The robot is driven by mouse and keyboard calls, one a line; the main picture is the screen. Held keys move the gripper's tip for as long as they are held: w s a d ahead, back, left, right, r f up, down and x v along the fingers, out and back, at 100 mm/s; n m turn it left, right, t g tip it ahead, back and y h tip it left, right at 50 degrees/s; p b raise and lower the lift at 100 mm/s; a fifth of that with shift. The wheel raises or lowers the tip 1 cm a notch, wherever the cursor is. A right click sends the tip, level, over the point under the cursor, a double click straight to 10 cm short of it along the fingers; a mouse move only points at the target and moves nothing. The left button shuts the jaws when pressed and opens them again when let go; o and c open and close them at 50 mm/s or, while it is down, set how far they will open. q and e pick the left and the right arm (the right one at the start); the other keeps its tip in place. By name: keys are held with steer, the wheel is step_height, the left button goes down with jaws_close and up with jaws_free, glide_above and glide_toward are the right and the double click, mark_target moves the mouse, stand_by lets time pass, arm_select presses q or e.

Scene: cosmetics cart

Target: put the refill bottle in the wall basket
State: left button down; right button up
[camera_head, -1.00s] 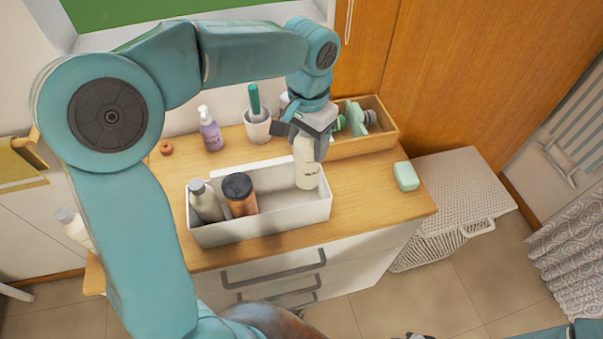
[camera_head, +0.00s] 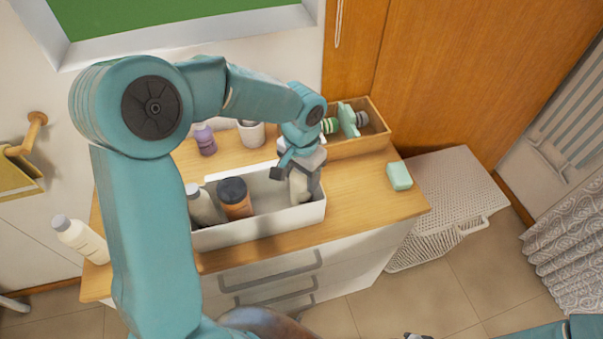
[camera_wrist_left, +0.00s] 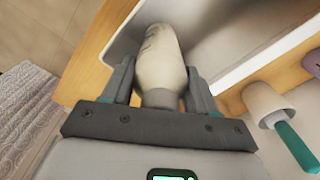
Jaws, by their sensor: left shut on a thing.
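My left gripper (camera_head: 299,169) is shut on a pale cream bottle (camera_head: 300,191), apparently the refill bottle. It holds the bottle by its top, pointing down inside the right end of a long white open basket (camera_head: 265,231) on the cart top. In the left wrist view, the bottle (camera_wrist_left: 160,62) sits between the two fingers (camera_wrist_left: 160,88), beside the basket's wall. The bottle's lower end is hidden, so I cannot tell whether it touches the floor. A small dark part at the bottom edge of the head view may be my right gripper (camera_head: 414,336); its jaws do not show clearly.
A grey-capped bottle (camera_head: 203,206) and a black-lidded brown jar (camera_head: 235,199) stand in the basket's left part. A wooden box (camera_head: 360,143), a white cup (camera_head: 251,134) and a purple bottle (camera_head: 205,141) stand behind. Green soap (camera_head: 399,176) lies right; another cream bottle (camera_head: 82,240) stands left.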

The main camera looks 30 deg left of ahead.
arm_select(q)
steer(key=shift+c, duration=1.5)
jaws_free()
steer(key=shift+s, duration=0.1)
step_height(320, 180, up, 11)
steer(key=shift+r, duration=0.1)
steer(key=shift+s+r, duration=0.1)
steer(key=shift+r, duration=0.45)
steer(key=shift+s, duration=0.1)
